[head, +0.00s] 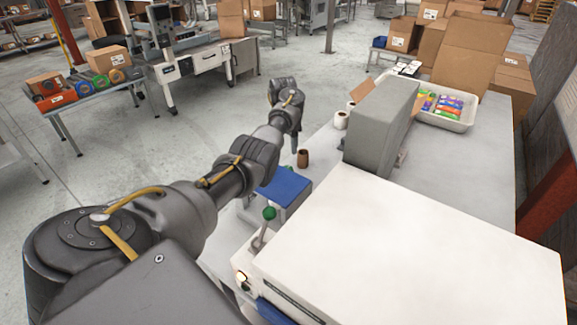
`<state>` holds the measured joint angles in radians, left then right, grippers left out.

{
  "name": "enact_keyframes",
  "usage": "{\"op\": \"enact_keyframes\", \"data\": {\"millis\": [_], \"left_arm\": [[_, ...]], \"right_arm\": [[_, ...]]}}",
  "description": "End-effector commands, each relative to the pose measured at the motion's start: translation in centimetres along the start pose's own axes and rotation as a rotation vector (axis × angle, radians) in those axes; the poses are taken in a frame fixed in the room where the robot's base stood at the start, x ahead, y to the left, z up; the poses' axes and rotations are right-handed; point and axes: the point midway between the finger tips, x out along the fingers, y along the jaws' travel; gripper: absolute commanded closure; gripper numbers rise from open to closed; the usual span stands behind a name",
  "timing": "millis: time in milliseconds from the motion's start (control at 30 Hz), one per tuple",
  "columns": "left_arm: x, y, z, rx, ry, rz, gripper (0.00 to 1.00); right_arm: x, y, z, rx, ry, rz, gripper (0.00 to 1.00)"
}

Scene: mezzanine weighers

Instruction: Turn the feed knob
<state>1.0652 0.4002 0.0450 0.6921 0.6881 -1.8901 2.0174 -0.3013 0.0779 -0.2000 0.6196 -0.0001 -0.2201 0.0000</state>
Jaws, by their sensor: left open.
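A white machine (410,240) fills the lower right, with a narrow control panel on its left end. The panel carries a lit yellowish button (241,277) and a small dark green knob (245,287). A lever with a green ball (269,213) stands beside the panel. I cannot tell which of these is the feed knob. My left arm reaches in from the lower left, past the panel. My left gripper (294,143) points down beyond the lever, apart from these controls, above a small brown roll; its fingers are mostly hidden by the wrist. My right gripper is out of view.
A grey box-shaped unit (381,125), a white roll (341,120) and a tray (446,119) of colourful packets stand on the white table (455,170). Cartons stand behind.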

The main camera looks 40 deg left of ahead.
Motion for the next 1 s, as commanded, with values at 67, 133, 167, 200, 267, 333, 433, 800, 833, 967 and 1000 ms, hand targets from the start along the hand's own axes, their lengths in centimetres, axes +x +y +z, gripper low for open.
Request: {"op": "enact_keyframes", "data": {"millis": [67, 133, 167, 200, 267, 333, 433, 800, 833, 967, 1000], "left_arm": [[0.9, -0.1, 0.0, 0.001, 0.002, -0.002, 0.36], [2.0, -0.1, -0.1, 0.003, 0.003, -0.003, 0.36], [2.6, -0.1, -0.1, 0.003, 0.003, -0.004, 0.36], [3.4, -0.1, -0.1, 0.003, 0.003, -0.003, 0.36], [4.6, -0.1, -0.1, 0.003, 0.004, -0.004, 0.36], [6.0, -0.1, -0.1, 0.004, 0.003, -0.002, 0.36], [7.6, -0.1, -0.1, 0.004, 0.002, -0.002, 0.36], [10.4, 0.0, 0.0, 0.004, -0.001, 0.002, 0.36], [10.4, 0.0, 0.0, 0.004, -0.001, 0.002, 0.36], [10.4, 0.0, 0.0, 0.004, -0.001, 0.002, 0.36], [10.4, 0.0, 0.0, 0.004, -0.001, 0.002, 0.36]], "right_arm": [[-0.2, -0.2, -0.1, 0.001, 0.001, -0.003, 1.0], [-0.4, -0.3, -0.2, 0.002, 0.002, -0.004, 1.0], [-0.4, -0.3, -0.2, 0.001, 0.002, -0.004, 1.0], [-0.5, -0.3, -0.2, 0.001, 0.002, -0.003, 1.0], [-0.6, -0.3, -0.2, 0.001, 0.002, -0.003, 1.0], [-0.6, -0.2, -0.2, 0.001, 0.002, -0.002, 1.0], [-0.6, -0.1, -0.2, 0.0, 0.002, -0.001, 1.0], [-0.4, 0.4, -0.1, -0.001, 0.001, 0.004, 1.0], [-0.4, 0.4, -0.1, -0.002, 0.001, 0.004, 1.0], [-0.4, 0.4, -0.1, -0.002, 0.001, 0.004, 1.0], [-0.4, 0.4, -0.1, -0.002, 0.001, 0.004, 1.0]]}}
